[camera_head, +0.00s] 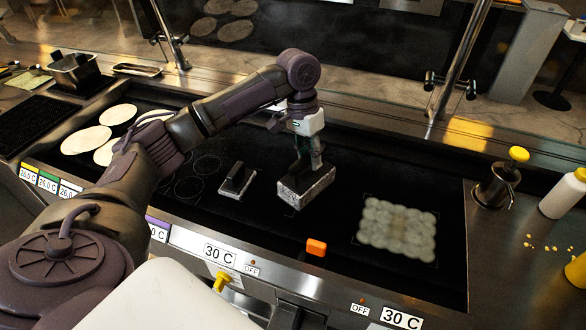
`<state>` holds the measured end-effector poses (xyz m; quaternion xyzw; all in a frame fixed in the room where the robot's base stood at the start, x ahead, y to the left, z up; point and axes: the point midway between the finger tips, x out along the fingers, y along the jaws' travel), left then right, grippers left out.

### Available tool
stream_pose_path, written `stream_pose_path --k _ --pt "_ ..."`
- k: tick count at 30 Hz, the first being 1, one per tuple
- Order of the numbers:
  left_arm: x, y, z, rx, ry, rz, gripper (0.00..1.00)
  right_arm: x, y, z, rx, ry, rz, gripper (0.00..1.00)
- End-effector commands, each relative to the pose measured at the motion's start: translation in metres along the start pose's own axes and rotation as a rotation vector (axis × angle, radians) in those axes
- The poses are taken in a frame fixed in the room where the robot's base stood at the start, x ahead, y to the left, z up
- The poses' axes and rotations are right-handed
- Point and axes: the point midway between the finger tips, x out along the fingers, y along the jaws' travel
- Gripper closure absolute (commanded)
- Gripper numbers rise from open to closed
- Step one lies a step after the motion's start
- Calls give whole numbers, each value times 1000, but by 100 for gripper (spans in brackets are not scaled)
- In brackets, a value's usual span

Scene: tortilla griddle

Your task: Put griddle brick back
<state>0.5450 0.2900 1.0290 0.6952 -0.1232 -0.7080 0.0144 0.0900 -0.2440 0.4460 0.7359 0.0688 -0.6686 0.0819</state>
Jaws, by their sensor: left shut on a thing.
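The grey griddle brick (306,188) is a speckled block over the black griddle top (270,225), right of the middle of the picture. My left gripper (309,164) comes down on it from above and is shut on it at its upper side. The fingers partly hide the brick's top. I cannot tell whether its underside touches the griddle or hangs just above it. My right gripper is not in view.
A flat pad with a black handle (237,180) lies left of the brick. An orange block (316,247) sits near the front edge. A pale round-spotted patch (397,229) lies right. Tortillas (118,114) lie left. A yellow-topped pot (497,185) stands right.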

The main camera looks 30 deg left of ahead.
Motion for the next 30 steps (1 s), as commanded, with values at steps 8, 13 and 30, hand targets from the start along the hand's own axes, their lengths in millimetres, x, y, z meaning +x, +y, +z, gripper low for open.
stream_pose_path --k 8,13,30 --pt "14 -35 14 2 1 1 100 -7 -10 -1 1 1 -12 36" --pt "32 -40 16 1 -2 1 100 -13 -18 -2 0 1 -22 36" --pt "57 -44 15 2 0 0 69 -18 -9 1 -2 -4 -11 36"
